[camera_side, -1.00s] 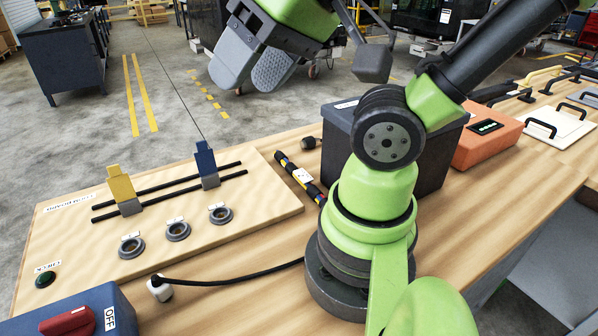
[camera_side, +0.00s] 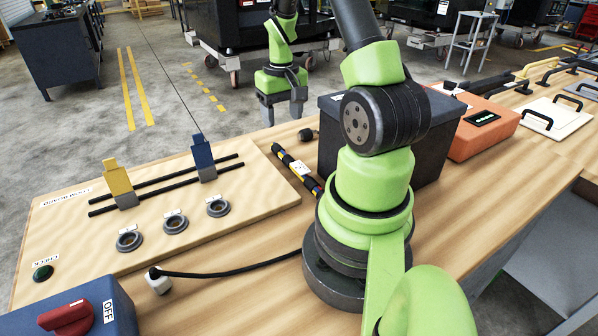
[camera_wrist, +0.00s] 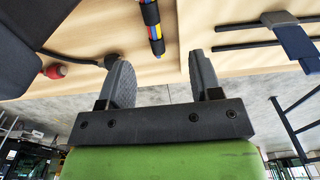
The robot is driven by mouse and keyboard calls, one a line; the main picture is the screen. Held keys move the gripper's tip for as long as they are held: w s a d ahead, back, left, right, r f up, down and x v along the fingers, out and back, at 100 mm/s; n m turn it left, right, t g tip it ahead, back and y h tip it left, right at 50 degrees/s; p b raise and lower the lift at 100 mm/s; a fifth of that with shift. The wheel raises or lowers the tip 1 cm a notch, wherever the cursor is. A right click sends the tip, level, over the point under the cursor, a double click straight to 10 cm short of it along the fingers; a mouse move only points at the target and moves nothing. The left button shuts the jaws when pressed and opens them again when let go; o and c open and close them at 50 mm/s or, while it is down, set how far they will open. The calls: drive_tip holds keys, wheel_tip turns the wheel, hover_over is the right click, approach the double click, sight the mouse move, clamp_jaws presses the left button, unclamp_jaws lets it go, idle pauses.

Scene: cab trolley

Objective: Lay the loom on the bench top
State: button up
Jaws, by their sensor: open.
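The loom (camera_side: 297,167) is a dark bundle with yellow, blue and red bands and a white label. It lies on the bench top (camera_side: 225,285), between the board's right edge and the dark box, its near end close to my arm's base. In the wrist view the loom (camera_wrist: 152,25) shows partly, at the top, ahead of my fingertips and apart from them. My gripper (camera_side: 283,108) is open and empty, fingers down, near the bench's far edge. Both fingers also show in the wrist view (camera_wrist: 154,62).
The board (camera_side: 235,225) carries two black rails with a yellow and a blue clip, and three ring sockets. A dark box (camera_side: 432,140) stands right of the loom, with an orange case (camera_side: 485,125) beyond. A small dark plug (camera_side: 306,135) lies near the loom's far end.

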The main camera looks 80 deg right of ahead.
hover_over(290, 158)
wheel_tip(290, 158, down, 6)
drive_tip(key=shift+w+d+r, duration=0.15)
wheel_tip(290, 158, down, 6)
drive_tip(key=shift+r, duration=0.1)
clamp_jaws()
idle(0.3)
drive_tip(key=shift+r, duration=0.15)
